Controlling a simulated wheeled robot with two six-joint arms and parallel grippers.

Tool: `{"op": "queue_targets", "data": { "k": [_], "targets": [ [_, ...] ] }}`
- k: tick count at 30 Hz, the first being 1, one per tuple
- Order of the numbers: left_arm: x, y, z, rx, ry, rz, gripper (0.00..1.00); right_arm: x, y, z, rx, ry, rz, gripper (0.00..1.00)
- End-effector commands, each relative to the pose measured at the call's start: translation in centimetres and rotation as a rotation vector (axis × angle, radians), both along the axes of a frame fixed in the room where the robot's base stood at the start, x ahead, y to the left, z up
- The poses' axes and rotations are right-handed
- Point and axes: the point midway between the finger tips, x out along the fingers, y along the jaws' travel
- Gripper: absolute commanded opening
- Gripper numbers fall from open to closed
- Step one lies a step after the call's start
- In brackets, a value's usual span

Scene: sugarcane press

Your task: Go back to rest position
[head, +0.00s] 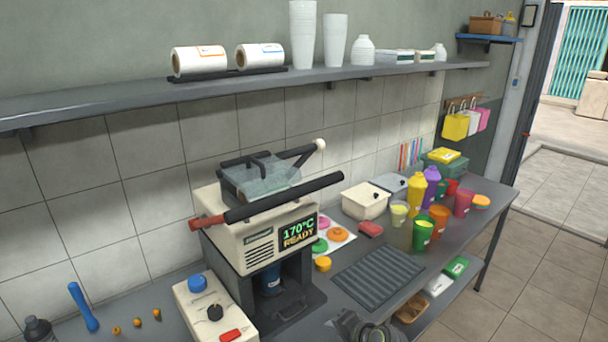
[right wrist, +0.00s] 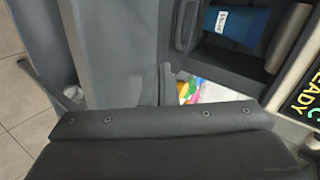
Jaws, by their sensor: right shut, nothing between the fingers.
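My right gripper (head: 362,328) shows at the bottom edge of the head view, in front of the press machine and near the ribbed mat; only part of it is in the picture. It is shut and empty. In the right wrist view its dark body fills the lower part. The cream press machine (head: 228,232) stands on the counter with its screen reading "170°C READY". A dark blue cup (head: 270,281) sits in its lower opening and also shows in the right wrist view (right wrist: 236,24). My left gripper is out of view.
A ribbed dark mat (head: 378,276) lies on the grey counter right of the machine. Colourful cups and bottles (head: 416,194) stand farther right. A cream control box (head: 207,312) is left of the machine. A wall shelf (head: 130,99) holds film rolls and white cups. Open floor is at right.

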Motion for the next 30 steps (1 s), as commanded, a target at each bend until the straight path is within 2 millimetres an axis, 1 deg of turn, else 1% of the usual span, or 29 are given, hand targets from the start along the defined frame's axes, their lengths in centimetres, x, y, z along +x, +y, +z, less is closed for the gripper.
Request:
{"op": "queue_targets", "data": {
  "k": [1,5,6,8,9,11,12,14,15,17,18,21,24,30],
  "targets": [
    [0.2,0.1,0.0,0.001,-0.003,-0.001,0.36,-2.0,-1.6,-1.0,-0.056,-0.002,0.019,0.0],
    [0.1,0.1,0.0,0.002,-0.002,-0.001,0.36,-7.1,-5.2,-2.5,-0.213,-0.001,0.085,0.0],
    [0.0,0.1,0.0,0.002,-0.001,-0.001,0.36,-8.8,-6.3,-2.9,-0.262,0.003,0.105,0.0],
    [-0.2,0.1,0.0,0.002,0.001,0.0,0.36,-11.4,-7.9,-3.3,-0.338,0.011,0.136,0.0],
    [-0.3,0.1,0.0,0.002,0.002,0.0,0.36,-13.1,-9.0,-3.4,-0.386,0.018,0.155,0.0],
    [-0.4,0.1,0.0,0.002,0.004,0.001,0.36,-15.8,-10.6,-3.6,-0.46,0.031,0.187,0.0],
    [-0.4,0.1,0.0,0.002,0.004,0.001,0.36,-17.6,-11.6,-3.6,-0.51,0.042,0.207,0.0],
    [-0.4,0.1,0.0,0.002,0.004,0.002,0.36,-20.4,-13.1,-3.4,-0.582,0.06,0.236,0.0],
    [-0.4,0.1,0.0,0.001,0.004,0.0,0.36,-22.3,-14.1,-3.1,-0.63,0.073,0.257,0.0],
    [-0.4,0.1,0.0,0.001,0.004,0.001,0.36,-25.1,-15.5,-2.6,-0.7,0.098,0.288,0.0],
    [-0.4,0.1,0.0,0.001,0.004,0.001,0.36,-26.9,-16.4,-2.3,-0.743,0.115,0.307,0.0],
    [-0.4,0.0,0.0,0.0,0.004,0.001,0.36,-30.6,-18.1,-1.1,-0.83,0.151,0.347,0.0],
    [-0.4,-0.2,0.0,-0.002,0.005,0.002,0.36,-33.5,-19.3,0.0,-0.896,0.183,0.379,0.0],
    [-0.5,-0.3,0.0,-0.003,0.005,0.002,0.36,-37.9,-21.0,2.1,-0.992,0.238,0.427,0.0]
  ]
}}
